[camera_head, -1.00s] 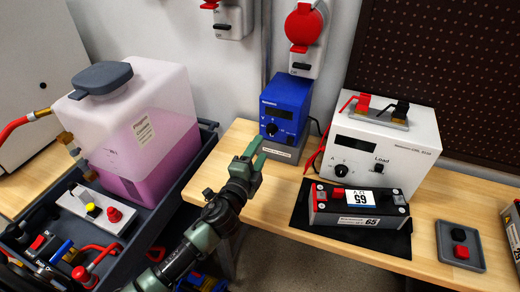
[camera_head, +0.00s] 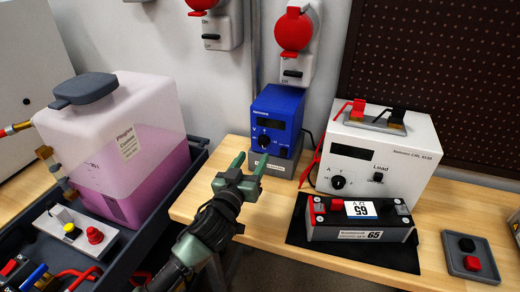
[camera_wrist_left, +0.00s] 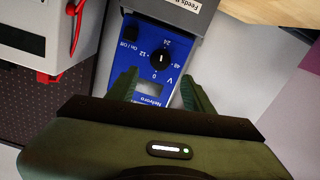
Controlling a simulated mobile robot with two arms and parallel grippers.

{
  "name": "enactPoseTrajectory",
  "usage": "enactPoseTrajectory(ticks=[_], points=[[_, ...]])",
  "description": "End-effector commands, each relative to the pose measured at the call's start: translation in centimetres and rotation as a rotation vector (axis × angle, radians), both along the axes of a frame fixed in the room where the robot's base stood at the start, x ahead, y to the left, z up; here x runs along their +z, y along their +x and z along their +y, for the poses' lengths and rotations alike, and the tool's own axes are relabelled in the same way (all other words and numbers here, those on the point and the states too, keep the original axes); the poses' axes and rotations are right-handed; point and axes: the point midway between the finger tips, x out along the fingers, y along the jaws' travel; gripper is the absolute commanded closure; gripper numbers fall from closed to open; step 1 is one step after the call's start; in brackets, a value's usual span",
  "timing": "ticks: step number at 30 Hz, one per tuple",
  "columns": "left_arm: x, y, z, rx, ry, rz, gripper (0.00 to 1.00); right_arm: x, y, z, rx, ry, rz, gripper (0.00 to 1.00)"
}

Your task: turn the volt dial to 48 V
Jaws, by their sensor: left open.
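The volt dial (camera_head: 264,141) is a black round knob on the front of a blue power supply (camera_head: 281,104). In the left wrist view the dial (camera_wrist_left: 160,60) shows upside down, with marks 0, 12, 24 and 48 around it on the blue face (camera_wrist_left: 170,84). I cannot tell for sure which mark its small white line points at. My left gripper (camera_head: 251,163) is open and empty, in front of and a little below the dial, apart from it. In the left wrist view the green fingers (camera_wrist_left: 158,86) stand on either side of the blue face. My right gripper is not in view.
A white load unit (camera_head: 405,150) stands right of the supply on the wooden bench (camera_head: 205,200). A black battery (camera_head: 360,217) lies on a dark mat in front of it. A grey tray (camera_head: 455,262) sits at right. A cart with a pink-filled tank (camera_head: 150,150) stands at left.

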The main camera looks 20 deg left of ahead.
Motion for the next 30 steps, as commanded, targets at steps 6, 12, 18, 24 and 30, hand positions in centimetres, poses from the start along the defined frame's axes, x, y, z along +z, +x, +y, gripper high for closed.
enactPoseTrajectory(ticks=[6, 12, 18, 24, 30], points=[[0.3, 3.7, -0.1, 0.0, 0.005, -0.002, 0.48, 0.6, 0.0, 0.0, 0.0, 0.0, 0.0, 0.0], [0.2, 6.1, -0.2, 0.001, 0.007, -0.001, 0.48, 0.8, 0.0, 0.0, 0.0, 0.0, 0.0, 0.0], [0.1, 6.9, -0.2, 0.0, 0.006, 0.0, 0.48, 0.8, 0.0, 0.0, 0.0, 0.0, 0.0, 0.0], [0.0, 6.9, -0.2, 0.0, 0.006, 0.0, 0.54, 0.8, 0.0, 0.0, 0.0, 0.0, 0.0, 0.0], [0.1, 6.8, -0.2, 0.0, 0.006, 0.0, 1.0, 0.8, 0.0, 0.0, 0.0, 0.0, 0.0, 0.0]])
